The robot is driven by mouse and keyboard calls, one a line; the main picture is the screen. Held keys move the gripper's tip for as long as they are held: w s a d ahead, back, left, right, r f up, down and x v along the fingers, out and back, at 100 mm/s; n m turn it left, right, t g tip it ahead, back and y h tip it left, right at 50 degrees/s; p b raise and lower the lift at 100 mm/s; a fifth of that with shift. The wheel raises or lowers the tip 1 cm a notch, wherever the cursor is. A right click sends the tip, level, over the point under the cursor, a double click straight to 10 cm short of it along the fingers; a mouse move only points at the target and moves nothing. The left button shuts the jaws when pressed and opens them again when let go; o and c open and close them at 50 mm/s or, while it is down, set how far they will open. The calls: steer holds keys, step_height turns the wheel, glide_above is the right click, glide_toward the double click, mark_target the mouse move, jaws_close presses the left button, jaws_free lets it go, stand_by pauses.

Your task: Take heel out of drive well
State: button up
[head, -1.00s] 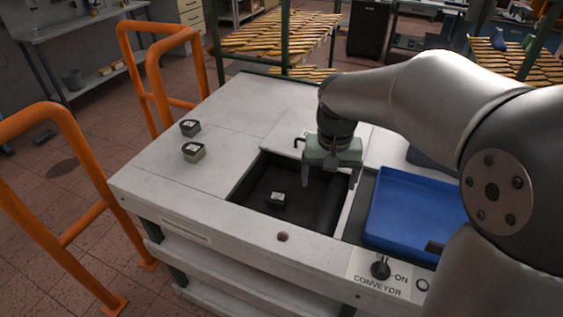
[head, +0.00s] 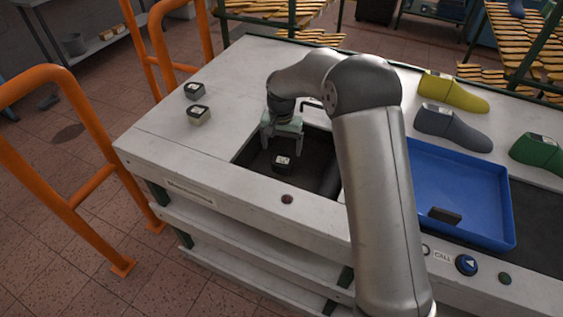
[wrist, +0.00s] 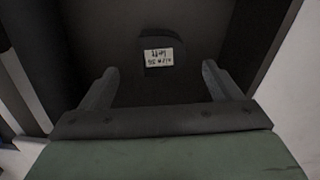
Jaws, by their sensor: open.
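The heel (head: 282,163) is a small dark block with a white label on top. It lies on the floor of the dark drive well (head: 311,172), a sunken rectangle in the white bench top. In the wrist view the heel (wrist: 160,56) shows ahead of the fingers, its label upside down. My gripper (head: 279,146) is above the well at its far side, pointing down, a little behind the heel in the head view. Its fingers (wrist: 160,84) are apart with nothing between them. My arm hides the right part of the well.
Two similar labelled blocks (head: 194,90) (head: 199,114) stand on the bench top at left. A blue tray (head: 480,205) with a dark piece (head: 445,215) is at right. An orange rail (head: 105,170) is at left.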

mark_target(281, 160)
step_height(281, 160, down, 3)
steer(key=shift+r, duration=0.1)
steer(key=f+p, duration=0.1)
steer(key=f, duration=0.1)
steer(key=f+p, duration=0.1)
steer(key=f, duration=0.1)
steer(key=shift+w+a, duration=0.15)
steer(key=shift+w, duration=0.25)
steer(key=shift+f, duration=0.6)
steer(key=c, duration=1.1)
